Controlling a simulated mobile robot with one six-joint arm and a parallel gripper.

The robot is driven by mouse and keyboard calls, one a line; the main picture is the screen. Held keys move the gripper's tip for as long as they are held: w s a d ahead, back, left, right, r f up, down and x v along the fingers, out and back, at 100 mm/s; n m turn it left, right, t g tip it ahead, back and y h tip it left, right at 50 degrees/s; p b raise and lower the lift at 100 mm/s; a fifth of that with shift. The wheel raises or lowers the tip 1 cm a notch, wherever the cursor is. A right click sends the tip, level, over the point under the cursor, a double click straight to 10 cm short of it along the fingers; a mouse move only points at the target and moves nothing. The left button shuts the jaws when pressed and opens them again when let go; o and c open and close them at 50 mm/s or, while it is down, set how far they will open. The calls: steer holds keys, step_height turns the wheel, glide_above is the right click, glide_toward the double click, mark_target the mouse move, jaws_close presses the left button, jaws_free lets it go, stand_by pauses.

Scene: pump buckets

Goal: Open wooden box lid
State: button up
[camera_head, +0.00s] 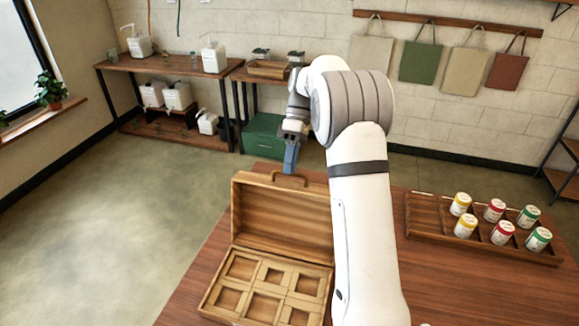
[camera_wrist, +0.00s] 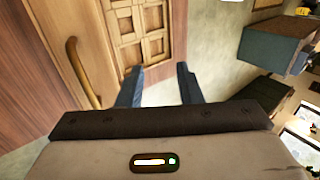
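The wooden box (camera_head: 258,283) stands on the brown table with its lid (camera_head: 268,213) raised, roughly upright at the far side. Its inside shows several empty square compartments. The curved lid handle (camera_head: 289,177) is on the lid's top edge. In the wrist view the handle (camera_wrist: 82,72) lies to the left of both fingers. My gripper (camera_head: 291,163) hangs just above and behind the handle. In the wrist view my gripper (camera_wrist: 161,84) has its blue fingers apart, with only floor showing between them. My arm hides the box's right side.
A wooden tray (camera_head: 418,220) with several small jars stands on the table (camera_head: 455,292) at the right. Beyond open floor (camera_head: 140,190), a side bench (camera_head: 150,64) holds white pump bottles, and a green box (camera_head: 262,137) sits below another bench.

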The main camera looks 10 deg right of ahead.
steer(key=shift+c, duration=1.4)
steer(key=shift+w+d+m+t+h+p, duration=0.1)
steer(key=shift+w+m+t+h+p, duration=0.15)
steer(key=shift+m, duration=0.35)
steer(key=shift+c, duration=0.8)
steer(key=m, duration=0.1)
steer(key=w+m+t+h+p, duration=0.1)
steer(key=shift+d+m, duration=0.25)
steer(key=shift+m, duration=0.15)
jaws_close()
steer(key=m+t+h+p, duration=0.35)
steer(key=m+t, duration=0.35)
steer(key=m, duration=0.7)
glide_above(292, 180)
step_height(292, 180, down, 6)
steer(key=shift+s+f+b, duration=0.1)
steer(key=shift+f+b, duration=0.15)
steer(key=shift+b, duration=0.15)
steer(key=shift+f, duration=0.1)
